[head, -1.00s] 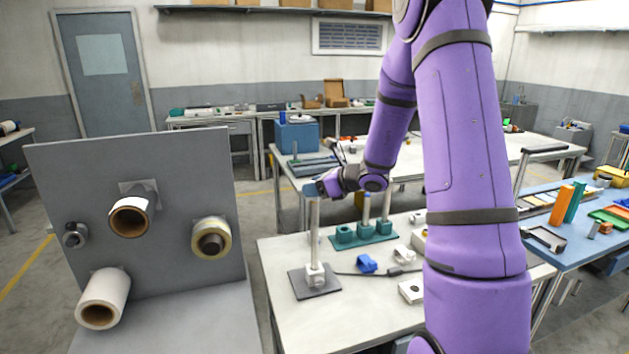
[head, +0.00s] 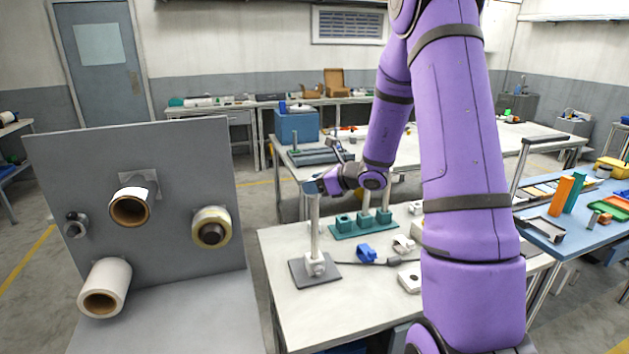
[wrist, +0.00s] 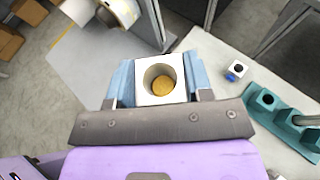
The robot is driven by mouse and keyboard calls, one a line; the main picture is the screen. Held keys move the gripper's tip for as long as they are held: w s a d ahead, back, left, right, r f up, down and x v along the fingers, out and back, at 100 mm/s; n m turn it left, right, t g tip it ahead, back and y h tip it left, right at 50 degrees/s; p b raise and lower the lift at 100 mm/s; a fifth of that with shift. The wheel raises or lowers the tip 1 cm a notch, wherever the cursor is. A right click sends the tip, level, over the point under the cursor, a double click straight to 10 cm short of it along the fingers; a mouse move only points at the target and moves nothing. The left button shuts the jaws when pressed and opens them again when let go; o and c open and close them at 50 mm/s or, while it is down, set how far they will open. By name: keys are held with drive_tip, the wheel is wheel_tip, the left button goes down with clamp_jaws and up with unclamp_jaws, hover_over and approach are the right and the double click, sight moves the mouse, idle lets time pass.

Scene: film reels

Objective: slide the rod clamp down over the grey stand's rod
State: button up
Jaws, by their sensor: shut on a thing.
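In the wrist view, my gripper (wrist: 160,84) is shut on a white block with a round hole, the rod clamp (wrist: 145,98), between blue fingers. A tan round end shows inside the hole, slightly right and low of its middle; it looks like the rod's top. I cannot tell whether it is inside the hole or just below. In the head view, my gripper (head: 312,187) is at the top of the upright rod (head: 314,228) of the grey stand (head: 329,278). A pale collar sits at the rod's foot. The held clamp is hardly visible there.
Right of the stand are a blue clamp (head: 365,253), white pieces (head: 403,244), a white block (head: 409,280) and a teal stand (head: 350,231) with upright posts. A grey panel (head: 60,165) with rolls stands at the left. The table's front left is clear.

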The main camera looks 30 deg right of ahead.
drive_tip(key=shift+f, duration=1.45)
drive_tip(key=shift+f, duration=0.15)
hover_over(315, 236)
drive_tip(key=w, duration=0.1)
drive_tip(key=shift+d+f, duration=0.15)
drive_tip(key=shift+f, duration=1.05)
drive_tip(key=shift+d+f, duration=0.15)
drive_tip(key=shift+f, duration=1)
drive_tip(key=shift+f, duration=0.1)
drive_tip(key=shift+f, duration=2.4)
drive_tip(key=shift+f, duration=2.5)
drive_tip(key=shift+f, duration=0.1)
